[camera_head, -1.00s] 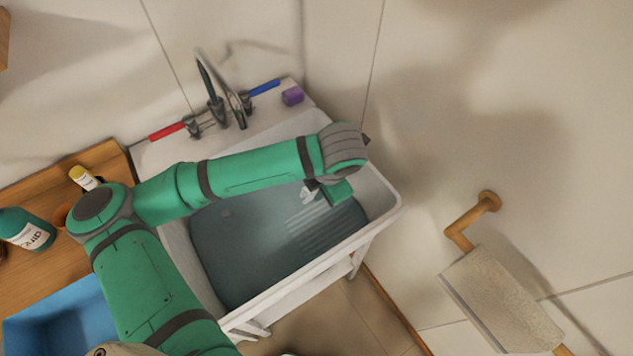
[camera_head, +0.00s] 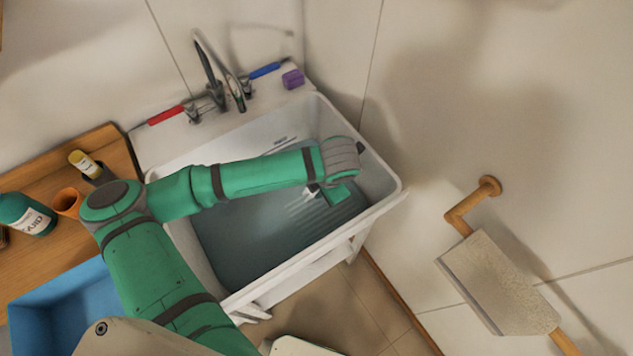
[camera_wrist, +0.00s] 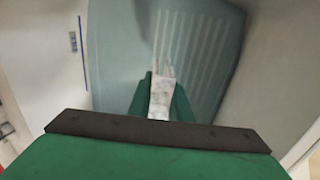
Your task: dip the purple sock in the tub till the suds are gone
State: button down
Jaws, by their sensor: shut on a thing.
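The white tub (camera_head: 384,203) holds grey-blue water (camera_head: 250,235) with pale ridges of the tub floor showing through. My gripper (camera_head: 322,194) is inside the tub near its right end, pointing down at the water. In the wrist view my green fingers (camera_wrist: 160,102) are shut on a whitish, mottled cloth-like piece (camera_wrist: 161,92), which also shows as a small white patch in the head view (camera_head: 310,190). This piece is where the sock would be, but no purple shows on it. I cannot tell how much of it is under water.
A faucet (camera_head: 211,82) with a red handle (camera_head: 166,115) and a blue handle (camera_head: 266,70) stands at the tub's back. A purple block (camera_head: 292,79) lies on the back corner. A blue bin (camera_head: 62,303) and bottles are at left.

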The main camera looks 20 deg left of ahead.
jog(key=shift+f, duration=4.5)
jog(key=shift+w+d, duration=0.25)
jog(key=shift+s+a, duration=0.25)
jog(key=shift+s, duration=0.1)
jog(key=shift+r, duration=0.15)
jog(key=shift+r, duration=11.4)
